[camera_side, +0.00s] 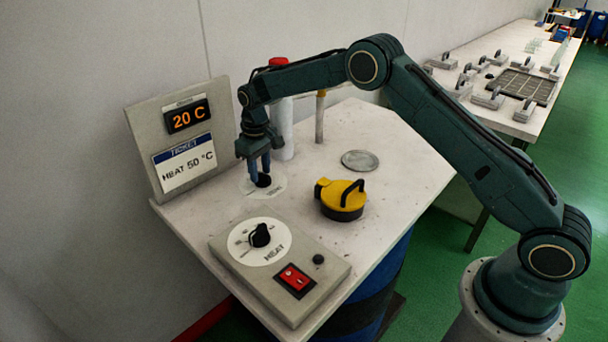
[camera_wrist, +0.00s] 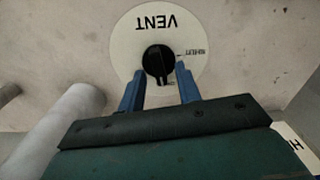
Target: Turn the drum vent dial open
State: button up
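The vent dial is a black knob (camera_wrist: 158,60) on a round white plate (camera_wrist: 128,38) marked VENT, with smaller lettering at its right edge that seems to read SHUT. Where the knob points is unclear.
A panel reads 20 C on its display (camera_side: 187,116), above a ticket (camera_side: 185,163) reading HEAT 50 °C. A heat control box (camera_side: 320,270) with dial and red switch is in front. A yellow cap (camera_side: 342,198) with black handle and a grey disc (camera_side: 360,160) lie right. A white cylinder (camera_side: 284,130) stands behind.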

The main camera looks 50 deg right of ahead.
aim_at(260, 173)
notch_tip(260, 173, up, 14)
dwell(0.9)
jog(key=s+d+r+m+t, duration=0.1)
jog(key=s+r+t, duration=0.1)
jog(key=s+r, duration=0.75)
jog(key=s+d+r+t, duration=0.15)
jog(key=s+r, duration=0.45)
jog(key=s, duration=0.6)
jog(key=s+f+t, duration=0.1)
jog(key=s+f, duration=0.2)
jog(key=s, duration=0.7)
jog(key=s+d+f+t, duration=0.1)
jog(key=s+f, duration=0.1)
jog(key=s, duration=0.9)
jog(key=shift+s+d+f+m, duration=0.15)
jog(key=shift+d+f+m, duration=0.15)
jog(key=shift+f+m, duration=0.1)
